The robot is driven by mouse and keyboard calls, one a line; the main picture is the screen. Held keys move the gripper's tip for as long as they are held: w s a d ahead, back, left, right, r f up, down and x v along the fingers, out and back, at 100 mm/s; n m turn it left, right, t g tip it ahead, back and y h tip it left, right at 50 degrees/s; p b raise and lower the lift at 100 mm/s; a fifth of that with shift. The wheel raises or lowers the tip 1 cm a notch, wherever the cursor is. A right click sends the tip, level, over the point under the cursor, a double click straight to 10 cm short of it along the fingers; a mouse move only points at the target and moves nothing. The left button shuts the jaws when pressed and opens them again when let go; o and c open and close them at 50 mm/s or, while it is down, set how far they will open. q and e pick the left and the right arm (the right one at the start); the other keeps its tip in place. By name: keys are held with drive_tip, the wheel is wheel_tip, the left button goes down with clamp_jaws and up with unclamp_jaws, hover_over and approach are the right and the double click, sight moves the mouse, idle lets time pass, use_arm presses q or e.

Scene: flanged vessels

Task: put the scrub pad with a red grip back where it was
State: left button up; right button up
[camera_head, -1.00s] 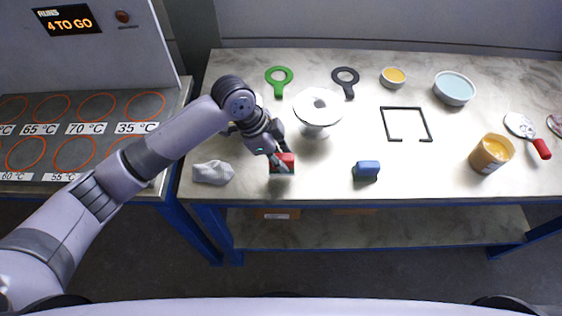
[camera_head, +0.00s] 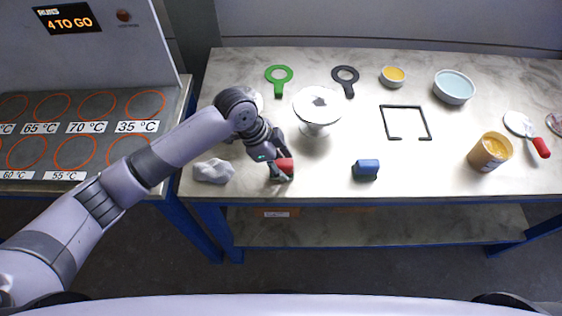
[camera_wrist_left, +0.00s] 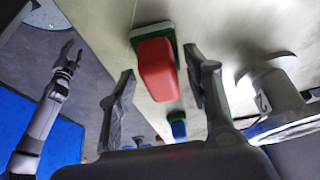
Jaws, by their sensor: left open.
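The scrub pad with a red grip (camera_head: 286,165) rests on the table near its front edge, right of the grey cloth. My left gripper (camera_head: 282,172) is at it and partly hides it. In the left wrist view the red grip (camera_wrist_left: 157,69) and its green and white pad lie just beyond and between the fingertips. The fingers of my left gripper (camera_wrist_left: 163,72) stand apart, with a gap on each side of the grip. My right gripper (camera_wrist_left: 72,56) shows small and far off in that view, away from the table; its opening is unclear.
A blue-gripped pad (camera_head: 366,168) stands to the right, a crumpled grey cloth (camera_head: 214,171) to the left. A white flanged vessel (camera_head: 318,108) stands close behind the gripper. A black open frame (camera_head: 405,122) lies farther right. The front table between the two pads is clear.

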use_arm(q)
drive_tip(key=b+v, duration=0.1)
drive_tip(key=v, duration=1.1)
drive_tip(key=shift+r, duration=0.2)
